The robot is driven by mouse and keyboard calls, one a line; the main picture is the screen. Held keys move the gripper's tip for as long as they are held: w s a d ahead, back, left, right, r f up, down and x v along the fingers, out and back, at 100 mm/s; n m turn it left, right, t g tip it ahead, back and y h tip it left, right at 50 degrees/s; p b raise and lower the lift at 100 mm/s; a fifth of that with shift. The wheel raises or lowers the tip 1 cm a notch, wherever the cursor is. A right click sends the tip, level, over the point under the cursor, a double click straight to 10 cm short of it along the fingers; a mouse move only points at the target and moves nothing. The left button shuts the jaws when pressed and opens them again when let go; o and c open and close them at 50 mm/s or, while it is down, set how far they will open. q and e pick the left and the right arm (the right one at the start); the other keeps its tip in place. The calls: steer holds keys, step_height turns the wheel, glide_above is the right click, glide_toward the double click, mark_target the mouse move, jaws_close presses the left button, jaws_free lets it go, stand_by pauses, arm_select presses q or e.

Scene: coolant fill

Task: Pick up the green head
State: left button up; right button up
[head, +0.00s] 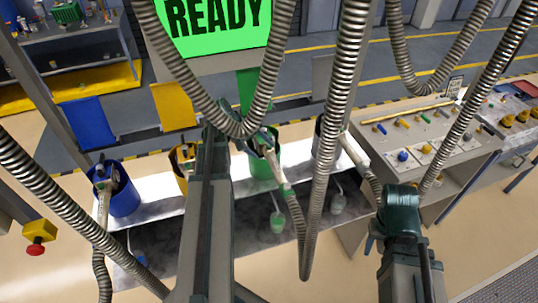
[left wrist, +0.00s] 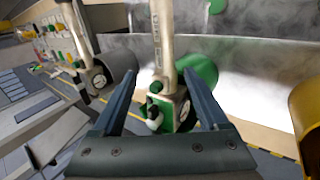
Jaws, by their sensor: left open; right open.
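The green head is a pale filling head with a green block and green knobs. It sits at the rim of the green holder (head: 262,163) in the head view, where its pale handle (head: 275,168) runs down to a hose. In the left wrist view the green head (left wrist: 160,106) shows between the fingers of my left gripper (left wrist: 158,82). That gripper is open, one finger on each side; I cannot tell whether the fingers touch it. In the head view my left arm partly hides this area. My right arm shows at the lower right; its fingers do not show.
A blue holder (head: 124,197) with its own head stands left, and a yellow one (head: 179,165) is partly behind my left arm. A dark holder (head: 323,140) stands right. Several ribbed hoses hang across the view. A control bench (head: 415,130) stands right.

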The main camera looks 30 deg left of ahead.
mark_target(272, 158)
arm_select(q)
steer(key=b+x, duration=0.5)
steer(key=x, duration=0.2)
steer(key=shift+a+f, duration=0.1)
steer(key=shift+f, duration=0.05)
steer(key=shift+w+f+b, duration=0.1)
steer(key=shift+f+b, duration=0.1)
steer(key=shift+b, duration=0.15)
steer(key=shift+r, duration=0.1)
steer(key=b+x, duration=0.2)
steer(key=s+b+x, duration=0.1)
steer(key=b+x, duration=0.1)
steer(key=x, duration=0.1)
steer(key=shift+w+f+b, duration=0.15)
steer(key=shift+f+b, duration=0.25)
steer(key=shift+r, duration=0.1)
steer(key=shift+c, duration=0.5)
jaws_close()
